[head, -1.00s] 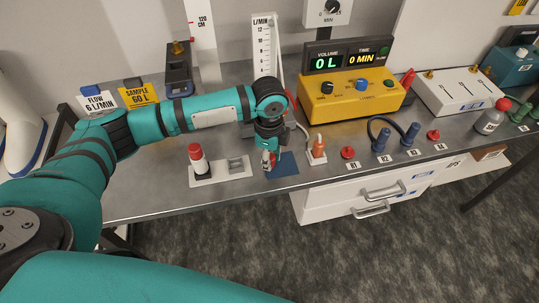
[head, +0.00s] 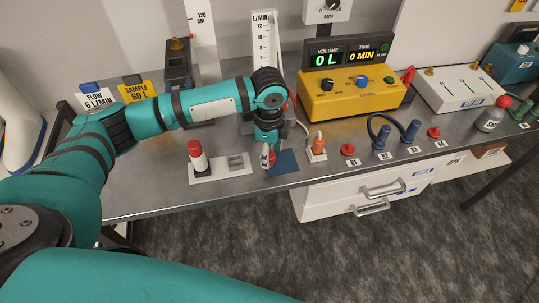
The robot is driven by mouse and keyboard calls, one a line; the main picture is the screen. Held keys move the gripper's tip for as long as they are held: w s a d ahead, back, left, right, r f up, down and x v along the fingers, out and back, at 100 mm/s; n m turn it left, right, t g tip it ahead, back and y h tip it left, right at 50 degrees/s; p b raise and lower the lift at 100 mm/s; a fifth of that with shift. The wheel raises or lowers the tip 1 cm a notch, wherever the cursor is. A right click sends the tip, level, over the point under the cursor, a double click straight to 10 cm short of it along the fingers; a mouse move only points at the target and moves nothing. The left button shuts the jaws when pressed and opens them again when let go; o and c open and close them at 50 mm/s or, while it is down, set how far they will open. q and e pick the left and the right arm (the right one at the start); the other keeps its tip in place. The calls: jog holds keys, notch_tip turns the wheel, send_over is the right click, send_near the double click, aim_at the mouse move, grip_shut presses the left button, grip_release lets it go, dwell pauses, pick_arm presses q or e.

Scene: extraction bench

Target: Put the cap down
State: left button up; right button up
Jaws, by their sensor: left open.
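A small red cap (head: 272,158) shows at the fingertips of my left gripper (head: 268,157), over the left edge of a dark blue mat (head: 286,161). The gripper points down and is open, with a pale finger on the left side of the cap. The fingers partly hide the cap, and I cannot tell whether it touches the mat. My right gripper is not in view.
Left of the mat, a red-topped white cylinder (head: 198,158) stands on a pale holder (head: 221,175). To the right are an orange-topped piece (head: 318,143), a red cap at R1 (head: 348,149) and blue tube ends (head: 381,137). A yellow meter (head: 350,98) stands behind.

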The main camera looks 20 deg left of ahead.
pick_arm(q)
notch_tip(320, 180, up, 11)
jog(key=b, duration=0.1)
jog(key=shift+f+b, duration=0.15)
jog(key=shift+b, duration=0.15)
jog(key=shift+s, duration=0.1)
dwell(0.9)
dwell(0.9)
